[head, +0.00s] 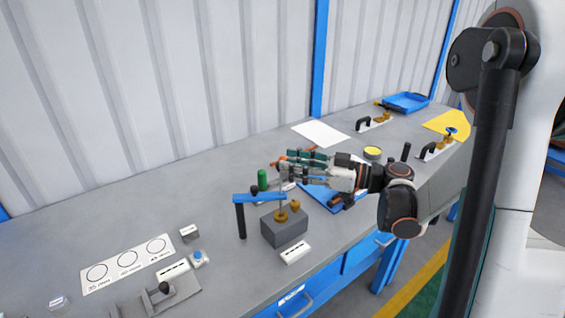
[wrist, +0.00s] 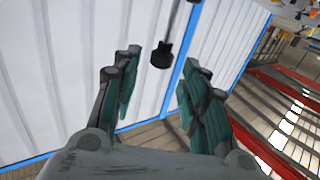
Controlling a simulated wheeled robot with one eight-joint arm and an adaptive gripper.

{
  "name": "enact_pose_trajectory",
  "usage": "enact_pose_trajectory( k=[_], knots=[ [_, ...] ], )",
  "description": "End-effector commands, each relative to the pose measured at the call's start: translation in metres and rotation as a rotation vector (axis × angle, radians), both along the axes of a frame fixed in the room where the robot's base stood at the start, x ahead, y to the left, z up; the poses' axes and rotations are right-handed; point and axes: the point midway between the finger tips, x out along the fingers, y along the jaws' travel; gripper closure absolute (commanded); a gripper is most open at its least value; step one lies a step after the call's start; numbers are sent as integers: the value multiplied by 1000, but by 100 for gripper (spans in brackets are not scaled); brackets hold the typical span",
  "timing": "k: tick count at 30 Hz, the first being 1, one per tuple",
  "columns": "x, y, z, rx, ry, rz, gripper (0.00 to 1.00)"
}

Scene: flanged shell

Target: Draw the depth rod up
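My gripper (head: 290,165) points left above the bench in the head view, behind and a little right of the blue-armed stand (head: 262,197). In the wrist view its two fingers (wrist: 155,88) are spread apart with nothing between the pads. A dark knob (wrist: 161,56) on a thin rod shows ahead, just beyond the fingertips and apart from them. I cannot tell for certain that this is the depth rod. In the head view a thin upright rod (head: 282,205) stands at the stand arm's right end, over a brass flanged piece (head: 281,217) on a grey block (head: 285,230).
A green cylinder (head: 262,179) stands behind the blue arm. A blue panel (head: 322,196) lies under my wrist. A white card with circles (head: 128,260) and a small clamp fixture (head: 165,292) are at front left. The bench's back left is clear.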

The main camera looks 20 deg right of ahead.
Motion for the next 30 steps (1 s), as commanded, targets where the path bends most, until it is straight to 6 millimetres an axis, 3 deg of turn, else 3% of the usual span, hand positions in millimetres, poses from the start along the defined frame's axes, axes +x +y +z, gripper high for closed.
enact_pose_trajectory(
  k=[6, 12, 30],
  knots=[
    [-26, -39, 0, 0, 0, -5, 60],
    [-42, -61, 0, 1, -1, -3, 60],
    [-48, -68, 0, 1, 0, 0, 60]
  ],
)
